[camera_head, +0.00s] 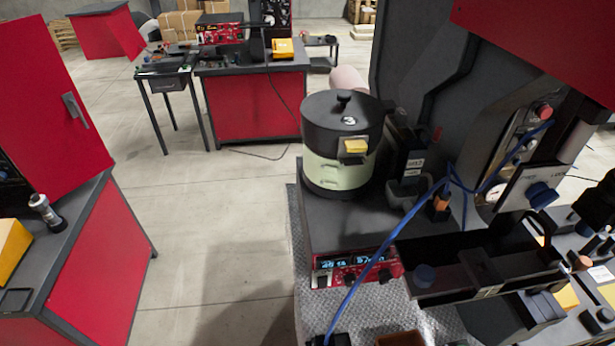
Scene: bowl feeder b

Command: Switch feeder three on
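Feeder three is a round pot-shaped feeder (338,175) with a dark lid (325,108), marked with a white 3, and a pale cream-green lower body. A yellow block (355,146) sits on its front. It stands on the dark bench (335,225) in the middle of the view. In front of it is a red control box (330,278) with two lit blue displays and small knobs. The display digits are too small to read surely.
A blue cable (368,268) runs across the control box. A dark rail assembly (480,270) and a gauge panel (515,150) crowd the right side. A red cabinet (95,260) stands at left and a red bench (250,107) behind. The floor between is clear.

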